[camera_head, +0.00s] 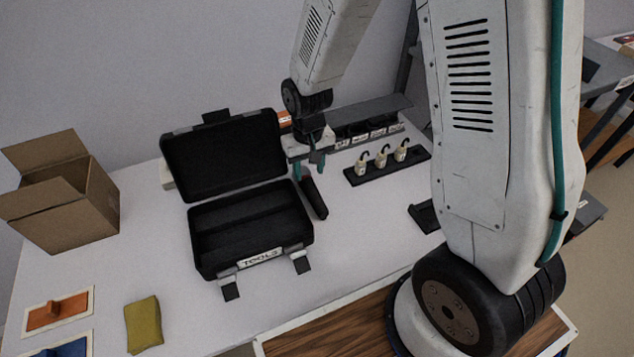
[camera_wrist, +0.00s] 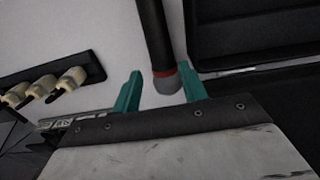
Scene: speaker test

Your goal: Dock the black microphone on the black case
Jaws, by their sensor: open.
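The black case (camera_head: 250,222) stands open on the white table, its lid raised at the back and a "TOOLS" label on its front. The black microphone (camera_head: 314,198) lies on the table just right of the case, apart from it as far as I can see. In the wrist view the microphone (camera_wrist: 154,38) has a red band and a grey rounded head. My gripper (camera_head: 309,171) is open above the microphone's far end. In the wrist view the teal fingers of my gripper (camera_wrist: 159,85) are on either side of the microphone's head. The case (camera_wrist: 250,40) also shows at the right there.
A black strip (camera_head: 385,168) with several cream plugs lies right of the microphone. A cardboard box (camera_head: 68,200) stands at the left. A dark rack with labelled bins (camera_head: 375,133) stands behind.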

